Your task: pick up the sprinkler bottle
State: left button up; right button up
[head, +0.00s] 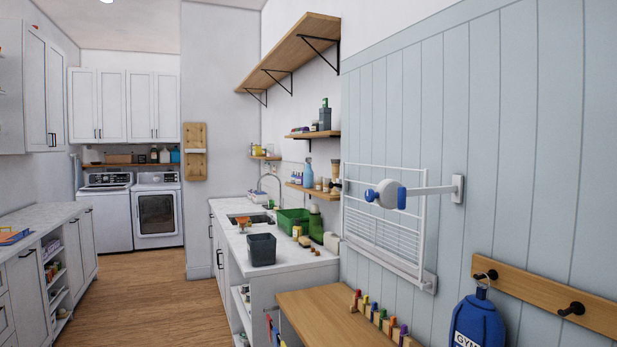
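I cannot tell for sure which bottle is the sprinkler bottle. A blue bottle (308,174) stands upright on the lower small wall shelf above the counter. A dark bottle (325,116) stands on the shelf above. More small bottles stand above the washer and dryer, too far off to make out. Neither of my grippers is in view.
The white counter (291,268) holds a dark bin (262,250), a green bin (291,220) and a sink. A wooden bench (320,312), wire rack (383,228) and blue bag (478,322) are nearer on the right. The wooden floor (150,300) between the counters is clear.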

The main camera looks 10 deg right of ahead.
aim_at(308, 174)
jog(key=u, duration=0.85)
jog(key=i+u, duration=0.35)
jog(key=i, duration=2.95)
jog(key=i+z, duration=0.2)
jog(key=i, duration=0.35)
jog(key=i+j+z, duration=0.15)
jog(key=i, duration=0.35)
jog(key=i+j+z, duration=0.2)
jog(key=i, duration=0.3)
jog(key=z, duration=2.05)
